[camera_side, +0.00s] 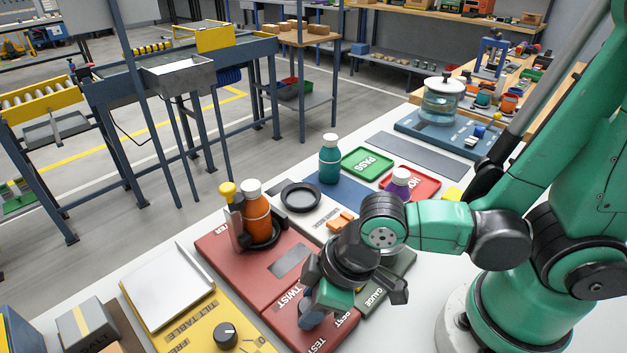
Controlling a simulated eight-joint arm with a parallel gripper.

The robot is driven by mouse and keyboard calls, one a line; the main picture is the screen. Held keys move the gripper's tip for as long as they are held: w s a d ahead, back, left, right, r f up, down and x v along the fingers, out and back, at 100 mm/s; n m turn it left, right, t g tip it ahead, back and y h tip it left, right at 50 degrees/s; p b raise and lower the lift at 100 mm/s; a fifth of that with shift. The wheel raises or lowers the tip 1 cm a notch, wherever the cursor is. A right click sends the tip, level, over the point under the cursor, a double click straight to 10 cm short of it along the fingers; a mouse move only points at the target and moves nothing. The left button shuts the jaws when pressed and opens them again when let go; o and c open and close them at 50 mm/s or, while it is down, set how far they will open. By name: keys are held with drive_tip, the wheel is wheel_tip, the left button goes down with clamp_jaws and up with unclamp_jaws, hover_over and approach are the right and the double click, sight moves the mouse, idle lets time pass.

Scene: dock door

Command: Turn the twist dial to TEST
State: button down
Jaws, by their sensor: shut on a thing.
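The red panel (237,266) on the white table carries the words TWIST, REST and TEST near its front right end. My gripper (318,308) reaches down over that end and is shut on the twist dial. Only a small grey-blue part of what looks like the dial (306,321) shows below the fingers; the rest is hidden. The dial's pointer cannot be seen, so its setting cannot be told. The TEST label lies just in front of the gripper and REST just to its right.
An orange bottle (256,214) stands in a holder on the red panel's far end. A yellow panel (190,318) with a black knob (225,334) lies to the left. A dark green gauge panel (386,290) is close on the right. A teal bottle (330,160) stands behind.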

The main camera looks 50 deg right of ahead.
sight(324, 327)
drive_tip(key=m+h, duration=0.1)
drive_tip(key=m, duration=0.2)
drive_tip(key=shift+m+t, duration=0.3)
drive_tip(key=shift+a+m+h, duration=0.1)
drive_tip(key=shift+m+h, duration=0.8)
drive_tip(key=shift+m, duration=0.9)
drive_tip(key=shift+s, duration=0.1)
drive_tip(key=shift+c, duration=2.1)
unclamp_jaws()
drive_tip(key=shift+r, duration=0.1)
drive_tip(key=shift+v, duration=2.65)
